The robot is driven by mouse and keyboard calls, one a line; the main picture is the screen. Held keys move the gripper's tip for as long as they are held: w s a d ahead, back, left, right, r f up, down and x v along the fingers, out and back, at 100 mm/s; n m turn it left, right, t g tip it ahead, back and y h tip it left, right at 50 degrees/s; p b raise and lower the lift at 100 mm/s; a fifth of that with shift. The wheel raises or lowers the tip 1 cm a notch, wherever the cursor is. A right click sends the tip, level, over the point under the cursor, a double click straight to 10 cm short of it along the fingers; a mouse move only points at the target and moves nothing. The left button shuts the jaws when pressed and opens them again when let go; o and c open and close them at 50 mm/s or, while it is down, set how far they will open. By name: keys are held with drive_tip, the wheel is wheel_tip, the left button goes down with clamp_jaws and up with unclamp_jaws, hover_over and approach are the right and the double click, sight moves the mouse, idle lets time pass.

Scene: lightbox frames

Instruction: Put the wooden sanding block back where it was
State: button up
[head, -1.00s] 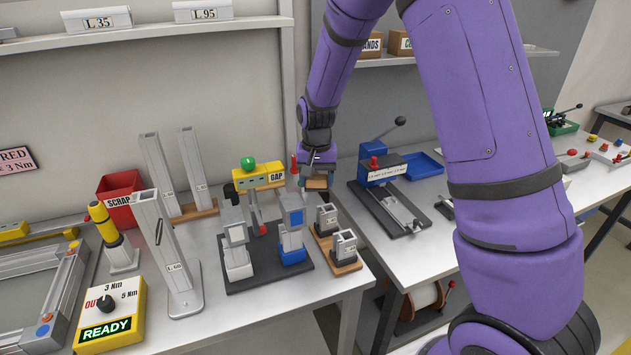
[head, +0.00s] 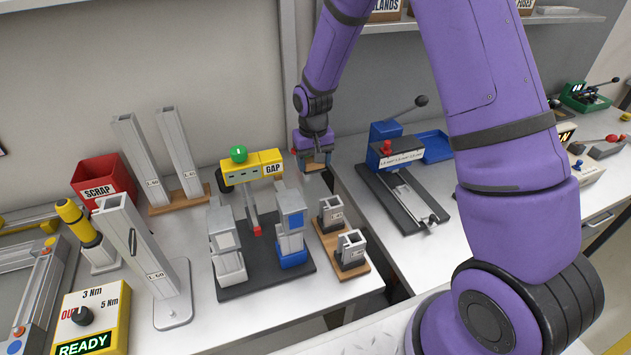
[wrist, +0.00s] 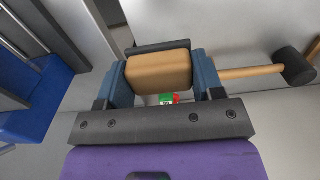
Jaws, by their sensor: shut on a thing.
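The wooden sanding block (wrist: 158,70) is tan, with rounded edges, and sits between the two blue fingers of my gripper (wrist: 162,82) in the wrist view. In the head view my gripper (head: 314,163) points down at the back of the bench, right of the yellow GAP fixture (head: 251,167). The block (head: 315,167) shows only as a small tan patch between the fingers there. I cannot tell whether its underside touches anything.
A mallet (wrist: 292,69) with a wooden handle and dark head lies beside the gripper in the wrist view. The blue lever tool (head: 388,145) stands to the right. A wooden stand with short profiles (head: 343,240) is in front. A gap separates the two benches.

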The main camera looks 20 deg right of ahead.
hover_over(313, 195)
wheel_tip(313, 195, down, 6)
drive_tip(key=shift+f, duration=2.2)
drive_tip(key=shift+f, duration=0.15)
drive_tip(key=o, duration=1)
wheel_tip(313, 195, up, 12)
drive_tip(key=shift+r, duration=0.25)
